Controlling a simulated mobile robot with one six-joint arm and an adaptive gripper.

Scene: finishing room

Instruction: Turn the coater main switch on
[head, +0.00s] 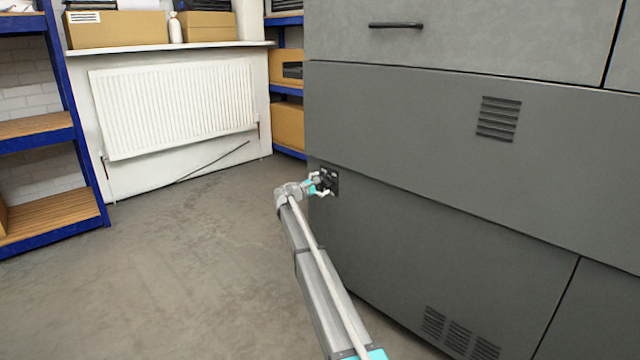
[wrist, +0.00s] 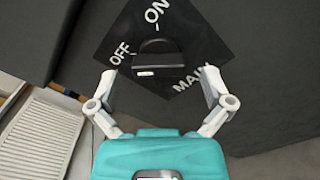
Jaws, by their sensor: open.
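The coater main switch is a black knob (wrist: 155,60) on a dark square plate (wrist: 190,42) marked ON, OFF and MAIN. The plate looks tilted in the wrist view. ON is at the top and OFF at the left; I cannot tell for sure which mark the knob points to. In the head view the switch plate (head: 333,176) is small, on the grey coater's left edge, partly behind my gripper. My gripper (wrist: 158,74) is open in front of the switch, with one white finger on each side of the knob and nothing held. It also shows in the head view (head: 323,183).
The grey coater cabinet (head: 430,140) fills the right side. A white radiator (head: 175,108) hangs on the far wall. A blue shelf rack (head: 78,150) stands at the left, and shelves with boxes (head: 289,125) stand behind the coater. The floor (head: 150,270) at left is clear.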

